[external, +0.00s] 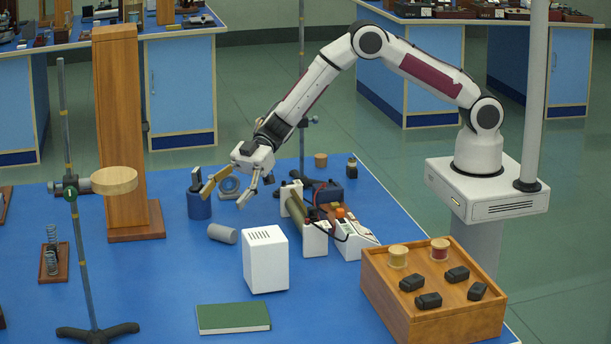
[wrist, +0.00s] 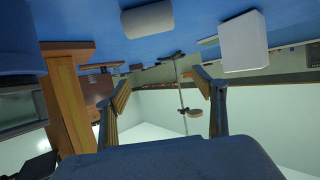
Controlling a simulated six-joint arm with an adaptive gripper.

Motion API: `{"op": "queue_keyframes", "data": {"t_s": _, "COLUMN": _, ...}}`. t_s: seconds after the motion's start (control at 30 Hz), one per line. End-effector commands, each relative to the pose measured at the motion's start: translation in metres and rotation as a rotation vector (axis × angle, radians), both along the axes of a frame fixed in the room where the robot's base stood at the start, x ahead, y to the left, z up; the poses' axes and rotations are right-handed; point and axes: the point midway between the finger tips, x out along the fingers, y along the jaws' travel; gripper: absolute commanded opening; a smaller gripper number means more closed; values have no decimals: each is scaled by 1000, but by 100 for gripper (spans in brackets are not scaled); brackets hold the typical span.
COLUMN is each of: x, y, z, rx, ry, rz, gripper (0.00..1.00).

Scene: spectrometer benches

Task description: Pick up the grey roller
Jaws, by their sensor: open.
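The grey roller (external: 222,233) is a short grey cylinder lying on its side on the blue table. It also shows at the top of the wrist view (wrist: 147,20). My gripper (external: 222,197) is open and empty, above and behind the roller in the external view. Its two fingers are spread wide and apart from the roller. In the wrist view the open fingers (wrist: 158,92) point up the picture, with the roller beyond their tips.
A white box (external: 265,260) stands right of the roller. A blue cylinder (external: 200,206) stands close behind it. A tall wooden post (external: 120,130) and a clamp stand (external: 78,200) rise at left. A bench apparatus (external: 315,238) lies to the right.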

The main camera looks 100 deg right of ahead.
Motion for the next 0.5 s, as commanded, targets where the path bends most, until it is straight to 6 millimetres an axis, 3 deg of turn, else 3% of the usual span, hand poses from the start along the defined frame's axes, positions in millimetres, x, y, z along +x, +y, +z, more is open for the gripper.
{"op": "queue_keyframes", "data": {"t_s": 0.5, "x": 0, "y": 0, "z": -33, "rx": 0, "ry": 0, "rz": -1, "gripper": 69}}
